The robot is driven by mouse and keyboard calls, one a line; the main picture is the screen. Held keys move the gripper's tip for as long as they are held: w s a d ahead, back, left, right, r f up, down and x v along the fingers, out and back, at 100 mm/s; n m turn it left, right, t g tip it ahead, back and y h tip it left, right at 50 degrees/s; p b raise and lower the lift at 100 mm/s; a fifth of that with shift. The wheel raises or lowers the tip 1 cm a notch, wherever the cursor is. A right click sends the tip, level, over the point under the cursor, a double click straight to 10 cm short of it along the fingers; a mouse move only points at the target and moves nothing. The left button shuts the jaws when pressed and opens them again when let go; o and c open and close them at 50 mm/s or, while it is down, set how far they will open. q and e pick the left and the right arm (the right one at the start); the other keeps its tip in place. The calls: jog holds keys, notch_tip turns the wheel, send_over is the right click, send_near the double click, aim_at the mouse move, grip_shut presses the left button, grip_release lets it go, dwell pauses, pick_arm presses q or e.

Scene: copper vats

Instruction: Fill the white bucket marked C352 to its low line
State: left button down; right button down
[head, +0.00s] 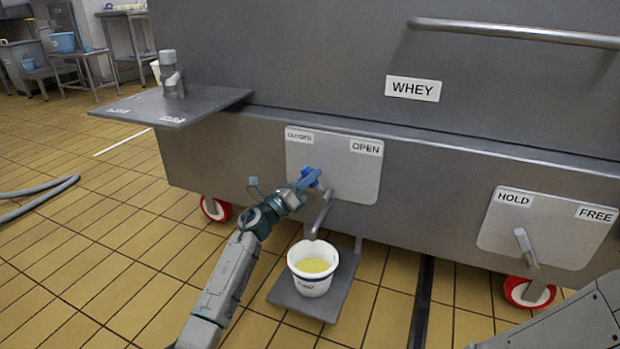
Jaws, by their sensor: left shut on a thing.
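The white bucket (298,276) stands upright on a grey shelf (328,306) low in front of the vat, under the metal spout (319,215). Yellowish liquid (312,266) shows inside it. A small dark mark is on its front, too small to read, and I cannot make out a low line. I cannot see a clear stream from the spout. My left gripper (305,180) is shut on the blue valve handle (309,176), on a plate labelled CLOSED at left and OPEN at right. The gripper partly hides the handle, so its exact setting is unclear. My right gripper is out of view.
The grey vat (300,60) bears a WHEY sign (413,89). A HOLD/FREE lever (525,245) is at right, above a red caster (528,291). A side shelf (215,98) juts out left. A hose (40,195) lies on the tiled floor, otherwise mostly clear at left.

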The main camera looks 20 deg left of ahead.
pick_arm(q)
jog(key=c, duration=1.3)
grip_release()
jog(key=shift+a+f, duration=0.1)
jog(key=shift+c, duration=0.2)
jog(key=shift+s, duration=0.1)
jog(key=p+v, duration=0.2)
jog(key=v, duration=0.8)
jog(key=shift+s+f, duration=0.15)
jog(key=shift+s, duration=0.1)
jog(key=shift+a, duration=0.2)
jog(key=shift+d+p, duration=0.1)
jog(key=shift+p, duration=0.2)
